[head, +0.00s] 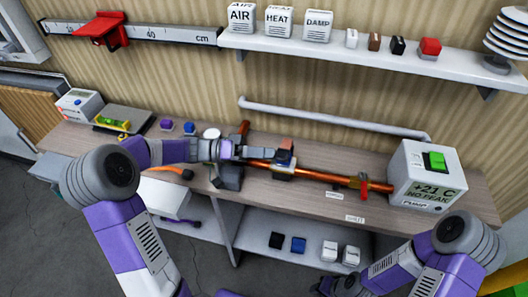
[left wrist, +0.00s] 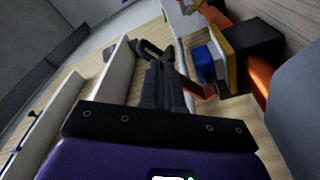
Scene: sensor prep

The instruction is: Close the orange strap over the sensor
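A copper pipe (head: 325,175) runs along the bench. A small mount with a blue block (head: 284,156), which looks like the sensor, sits on it. An orange-brown flap (head: 287,144), which looks like the strap, stands up at the block's top. In the left wrist view the blue block (left wrist: 205,64) sits before a yellow-edged plate, and a brown-orange strip (left wrist: 190,78) lies beside my fingers. My left gripper (head: 264,152) is just left of the mount, its dark fingers close together; contact is unclear.
A red clip (head: 363,186) sits on the pipe further right. A white pump box (head: 427,176) with a green switch stands at the right end. A dark clamp (head: 230,176) holds the pipe's left end. A shelf (head: 350,55) of blocks hangs behind. The bench front has free room.

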